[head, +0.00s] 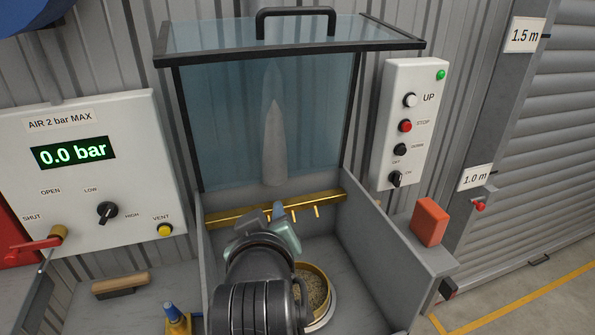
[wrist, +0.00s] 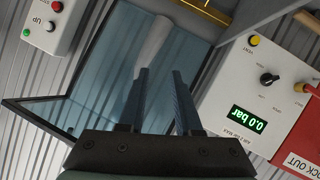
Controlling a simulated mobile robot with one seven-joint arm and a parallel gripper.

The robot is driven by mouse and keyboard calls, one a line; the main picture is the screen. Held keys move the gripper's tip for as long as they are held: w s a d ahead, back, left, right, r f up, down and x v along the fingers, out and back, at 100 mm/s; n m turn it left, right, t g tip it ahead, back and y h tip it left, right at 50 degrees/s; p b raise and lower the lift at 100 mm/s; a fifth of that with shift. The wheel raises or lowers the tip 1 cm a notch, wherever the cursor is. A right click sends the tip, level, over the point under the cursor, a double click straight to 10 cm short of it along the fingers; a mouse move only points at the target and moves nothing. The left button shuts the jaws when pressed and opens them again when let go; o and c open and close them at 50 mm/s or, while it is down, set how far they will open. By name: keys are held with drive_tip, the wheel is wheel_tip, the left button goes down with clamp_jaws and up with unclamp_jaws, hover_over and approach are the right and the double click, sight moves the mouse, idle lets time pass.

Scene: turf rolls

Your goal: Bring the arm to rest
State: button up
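My arm reaches up from the bottom of the head view into a grey open-topped bay (head: 375,245). My gripper (head: 272,214) is in front of a brass rail with small pegs (head: 318,212). In the wrist view my gripper (wrist: 160,72) has its two dark fingers apart, with nothing visible between them. A pale tapered shape (head: 274,130) shows in the blue clear panel behind; I cannot tell whether it is an object or a reflection. My forearm partly hides a brass-rimmed round pan of grainy material (head: 318,290) in the bay.
A clear hood with black frame and handle (head: 296,12) stands over the bay. An air panel (head: 85,165) reading 0.0 bar is left; a button box (head: 408,125) is right. An orange block (head: 429,222) sits on the right wall. A brush (head: 120,285) lies on the left bench.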

wheel_tip(320, 180, up, 20)
drive_tip(key=s+d+m+t, duration=0.3)
drive_tip(key=t, duration=0.4)
drive_tip(key=s+d+r+m+t, duration=0.1)
drive_tip(key=s+r+m+t, duration=0.1)
drive_tip(key=s+r+t, duration=0.4)
drive_tip(key=s+r, duration=0.5)
drive_tip(key=r, duration=0.3)
drive_tip(key=shift+s+d+r+m+t+h, duration=0.2)
drive_tip(key=shift+d+r+m+t+h, duration=0.1)
drive_tip(key=shift+r+t+h, duration=0.1)
drive_tip(key=shift+w, duration=0.1)
